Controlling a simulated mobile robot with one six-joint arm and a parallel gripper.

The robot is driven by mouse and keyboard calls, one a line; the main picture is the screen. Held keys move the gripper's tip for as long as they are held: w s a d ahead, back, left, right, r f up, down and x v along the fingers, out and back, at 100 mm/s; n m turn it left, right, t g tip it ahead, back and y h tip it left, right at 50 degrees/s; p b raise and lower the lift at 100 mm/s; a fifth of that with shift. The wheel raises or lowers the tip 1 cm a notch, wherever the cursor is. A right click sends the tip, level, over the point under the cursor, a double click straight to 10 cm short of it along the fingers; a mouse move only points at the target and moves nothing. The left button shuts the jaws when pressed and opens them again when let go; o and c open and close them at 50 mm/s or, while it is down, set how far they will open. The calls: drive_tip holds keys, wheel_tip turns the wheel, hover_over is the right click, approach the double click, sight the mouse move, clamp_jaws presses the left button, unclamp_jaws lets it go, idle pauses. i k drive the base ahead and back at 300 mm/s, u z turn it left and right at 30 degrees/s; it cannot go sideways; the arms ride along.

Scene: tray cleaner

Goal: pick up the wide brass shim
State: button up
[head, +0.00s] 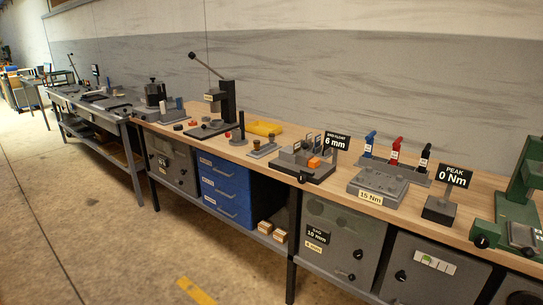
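No part of my gripper shows in the head view. I cannot single out the wide brass shim for certain. Small brass-brown pieces (256,143) stand on a low grey block (264,152) near the middle of the wooden bench (205,145). They are too small to tell their shape or width.
To the right are a grey plate (378,188) marked 15 Nm, coloured-handled tools (396,150), a PEAK display (454,175) and a green machine (510,225). The floor in front (110,235) is clear.

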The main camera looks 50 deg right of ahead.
sight(296, 145)
drive_tip(key=z, duration=0.2)
drive_tip(key=k, duration=0.2)
drive_tip(key=u, duration=2)
drive_tip(key=k, duration=0.6)
drive_tip(key=z, duration=0.7)
drive_tip(key=k, duration=0.75)
drive_tip(key=z, duration=0.75)
drive_tip(key=i, duration=1.55)
drive_tip(key=u, duration=0.15)
